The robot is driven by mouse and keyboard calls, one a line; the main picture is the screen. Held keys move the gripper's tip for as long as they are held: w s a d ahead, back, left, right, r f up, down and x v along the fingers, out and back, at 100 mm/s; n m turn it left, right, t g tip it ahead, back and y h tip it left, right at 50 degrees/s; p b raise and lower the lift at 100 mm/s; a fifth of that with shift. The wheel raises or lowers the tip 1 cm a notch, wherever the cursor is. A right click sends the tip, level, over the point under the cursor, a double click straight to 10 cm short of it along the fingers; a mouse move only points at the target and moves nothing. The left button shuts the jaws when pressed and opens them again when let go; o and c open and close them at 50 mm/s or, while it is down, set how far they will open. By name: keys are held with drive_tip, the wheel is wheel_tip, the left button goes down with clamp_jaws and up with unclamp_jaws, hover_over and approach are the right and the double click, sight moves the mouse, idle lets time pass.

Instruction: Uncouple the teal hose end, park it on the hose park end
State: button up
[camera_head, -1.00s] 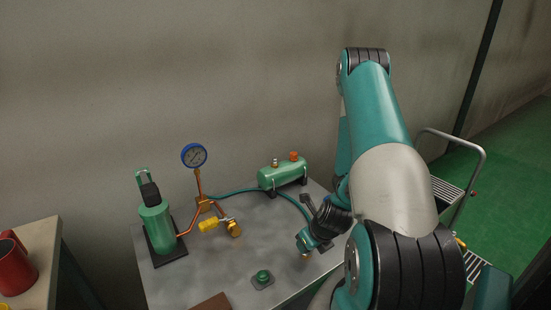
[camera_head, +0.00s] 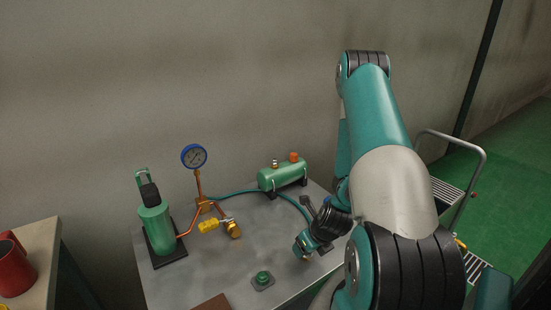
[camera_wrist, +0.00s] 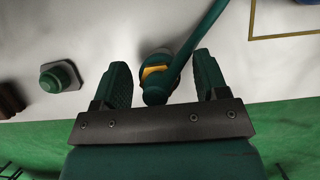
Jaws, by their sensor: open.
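The teal hose (camera_head: 292,200) runs from the green tank (camera_head: 283,175) toward my gripper (camera_head: 303,252) at the table's right side. In the wrist view, the hose end (camera_wrist: 156,94) lies between the two spread fingers of my gripper (camera_wrist: 161,82), with a yellow part (camera_wrist: 152,72) beside it. The jaws are open, with a visible gap on both sides. Whether the end is coupled there is hidden. A green stub on a grey square base, apparently the hose park (camera_head: 262,277), stands near the table's front; it also shows at left in the wrist view (camera_wrist: 60,76).
The grey table (camera_head: 205,272) also holds a blue gauge (camera_head: 194,156) on copper pipe, a yellow-handled valve (camera_head: 209,226) and a green cylinder (camera_head: 157,225). A brown block (camera_head: 212,302) lies at the front. The surface between valve and hose park is clear.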

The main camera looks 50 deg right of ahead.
drive_tip(key=shift+r, duration=0.1)
drive_tip(key=p+v, duration=0.7)
drive_tip(key=shift+s+r, duration=0.15)
drive_tip(key=shift+r, duration=0.25)
idle(1.2)
idle(0.4)
